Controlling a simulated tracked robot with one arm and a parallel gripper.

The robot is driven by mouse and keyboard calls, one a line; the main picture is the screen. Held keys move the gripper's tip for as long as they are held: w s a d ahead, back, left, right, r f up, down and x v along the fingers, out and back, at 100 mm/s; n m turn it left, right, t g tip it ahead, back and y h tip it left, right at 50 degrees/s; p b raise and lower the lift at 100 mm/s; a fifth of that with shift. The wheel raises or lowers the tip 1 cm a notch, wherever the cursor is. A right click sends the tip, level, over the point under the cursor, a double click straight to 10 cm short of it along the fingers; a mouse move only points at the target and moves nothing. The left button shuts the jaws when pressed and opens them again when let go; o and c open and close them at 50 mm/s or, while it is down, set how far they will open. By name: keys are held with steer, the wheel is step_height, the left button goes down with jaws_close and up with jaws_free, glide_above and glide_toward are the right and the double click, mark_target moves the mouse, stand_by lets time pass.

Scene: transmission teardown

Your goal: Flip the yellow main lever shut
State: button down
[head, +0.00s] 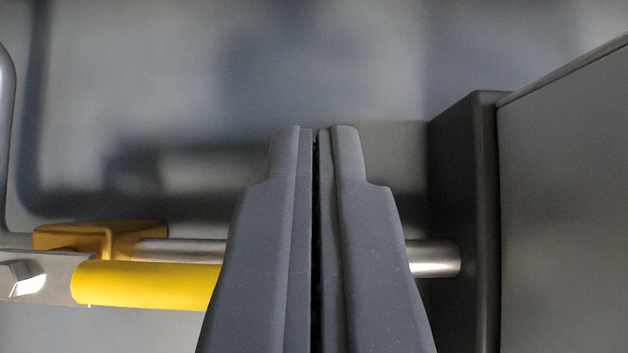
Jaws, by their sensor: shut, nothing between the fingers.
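The yellow main lever (145,285) lies level at the lower left, a yellow cylinder-like handle joined to a grey metal bracket on its left. Its right end passes out of sight behind my gripper. My gripper (315,132) is shut and empty, its two dark grey fingers pointing up the picture in the middle. The left finger overlaps the lever in the view; I cannot tell whether they touch.
A bare metal rod (433,258) runs behind my fingers, from an orange-yellow block (100,238) toward a dark upright block (466,200) at the right. A light grey panel (565,200) stands beyond that. The grey surface (300,70) above the fingertips is clear.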

steer(key=shift+s+f, duration=1)
steer(key=shift+f, duration=0.2)
steer(key=shift+s+f, duration=0.1)
steer(key=shift+s, duration=0.05)
steer(key=shift+d, duration=0.2)
steer(key=shift+a, duration=0.1)
steer(key=shift+f, duration=0.1)
